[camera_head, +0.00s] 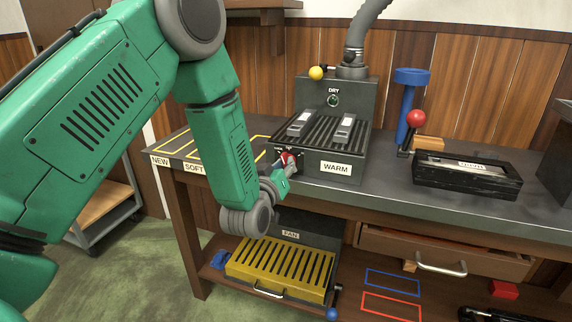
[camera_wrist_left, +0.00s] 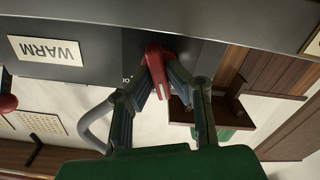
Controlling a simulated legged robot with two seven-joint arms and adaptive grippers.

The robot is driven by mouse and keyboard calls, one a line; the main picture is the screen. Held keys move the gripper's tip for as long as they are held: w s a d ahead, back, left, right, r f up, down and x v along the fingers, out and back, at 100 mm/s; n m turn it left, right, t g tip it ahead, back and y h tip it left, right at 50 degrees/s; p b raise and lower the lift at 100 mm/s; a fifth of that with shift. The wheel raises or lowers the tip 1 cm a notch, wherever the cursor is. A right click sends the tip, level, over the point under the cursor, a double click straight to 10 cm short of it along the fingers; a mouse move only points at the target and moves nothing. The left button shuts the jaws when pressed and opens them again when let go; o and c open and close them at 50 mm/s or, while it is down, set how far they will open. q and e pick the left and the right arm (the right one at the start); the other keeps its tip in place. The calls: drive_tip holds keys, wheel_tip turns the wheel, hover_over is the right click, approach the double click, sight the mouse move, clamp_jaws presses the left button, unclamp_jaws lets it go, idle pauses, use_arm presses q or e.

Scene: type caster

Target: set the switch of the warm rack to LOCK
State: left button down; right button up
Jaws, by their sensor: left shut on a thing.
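The warm rack (camera_head: 358,156) is a dark grey unit with a slatted top and a white WARM label, standing on the workbench. Its red switch (camera_head: 288,157) is on the front face, left of the label. My left gripper (camera_head: 284,166) is at the switch. In the left wrist view, the two fingers of my left gripper (camera_wrist_left: 160,74) close on the red switch (camera_wrist_left: 156,58) from both sides. The WARM label (camera_wrist_left: 50,50) shows upside down there. Lettering beside the switch is mostly hidden by a finger. My right gripper is not in view.
Two grey blocks (camera_head: 343,128) lie on the rack's slats. A lever with a yellow ball (camera_head: 316,73) is behind it. A red-knobbed lever (camera_head: 416,119) and a black cassette (camera_head: 466,178) stand to the right. A yellow FAN unit (camera_head: 280,268) sits on the lower shelf.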

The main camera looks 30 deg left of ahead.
use_arm(q)
drive_tip(key=shift+s+a+f+n, duration=0.1)
drive_tip(key=shift+a+n, duration=0.05)
drive_tip(key=shift+n, duration=1.55)
drive_tip(key=shift+a+n, duration=0.1)
drive_tip(key=shift+n, duration=1.6)
drive_tip(key=c, duration=1.6)
unclamp_jaws()
drive_tip(key=shift+s, duration=0.1)
drive_tip(key=shift+a, duration=0.1)
